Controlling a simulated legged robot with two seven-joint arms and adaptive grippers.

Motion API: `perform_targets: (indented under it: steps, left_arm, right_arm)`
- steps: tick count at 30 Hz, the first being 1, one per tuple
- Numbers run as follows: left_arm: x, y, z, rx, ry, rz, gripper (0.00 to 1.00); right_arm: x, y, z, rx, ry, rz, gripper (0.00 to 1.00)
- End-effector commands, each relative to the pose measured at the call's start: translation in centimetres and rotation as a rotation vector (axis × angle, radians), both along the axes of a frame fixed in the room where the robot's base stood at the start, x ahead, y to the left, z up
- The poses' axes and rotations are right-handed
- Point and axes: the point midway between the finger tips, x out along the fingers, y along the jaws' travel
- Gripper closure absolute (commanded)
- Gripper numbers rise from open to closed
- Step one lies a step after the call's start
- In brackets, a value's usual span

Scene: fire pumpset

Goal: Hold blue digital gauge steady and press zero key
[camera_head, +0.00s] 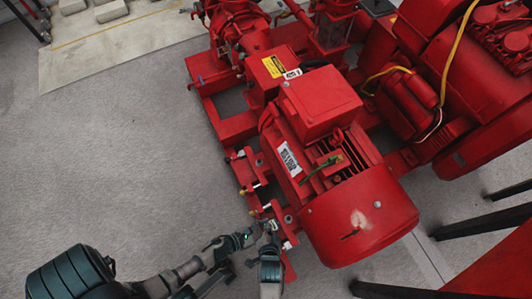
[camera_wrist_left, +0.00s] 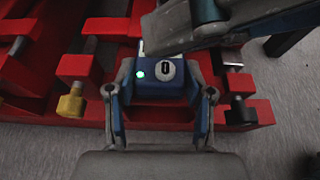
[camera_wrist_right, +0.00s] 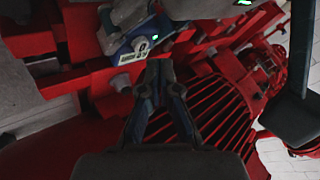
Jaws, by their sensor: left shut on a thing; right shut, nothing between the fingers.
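In the right wrist view the gauge (camera_wrist_right: 140,50) shows a small key face marked "0". My right gripper (camera_wrist_right: 158,68) is shut and empty, its tips just below that face; I cannot tell whether they touch it. In the left wrist view a dark arm part covers the gauge's top. In the head view my right gripper (camera_head: 269,246) meets my left one at the pump frame's near corner.
The red motor (camera_head: 335,180) stands on the red base frame (camera_head: 240,172) right beside the grippers. A yellow-tipped bolt (camera_wrist_left: 71,102) and a black-tipped bolt (camera_wrist_left: 240,110) flank the gauge. Dark bars (camera_head: 485,222) stand at the right. Grey floor (camera_head: 120,170) is clear at left.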

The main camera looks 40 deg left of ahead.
Motion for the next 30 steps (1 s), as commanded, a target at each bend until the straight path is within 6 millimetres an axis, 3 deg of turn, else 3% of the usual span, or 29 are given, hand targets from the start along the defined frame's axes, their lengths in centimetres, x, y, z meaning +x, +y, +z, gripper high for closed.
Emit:
perform_targets:
  steps: [15, 29, 30]
  left_arm:
    - [-0.1, 0.1, -0.2, 0.002, 0.004, 0.002, 1.00]
    - [-0.1, 0.1, -0.2, 0.002, 0.004, 0.002, 1.00]
    - [-0.1, 0.1, -0.2, 0.002, 0.004, 0.002, 0.46]
  right_arm:
    - [0.0, 0.1, 5.1, 0.003, -0.001, -0.001, 1.00]
    - [0.0, 0.0, 5.9, 0.000, 0.000, 0.000, 1.00]
    - [0.0, 0.0, 5.9, 0.000, 0.000, 0.000, 1.00]
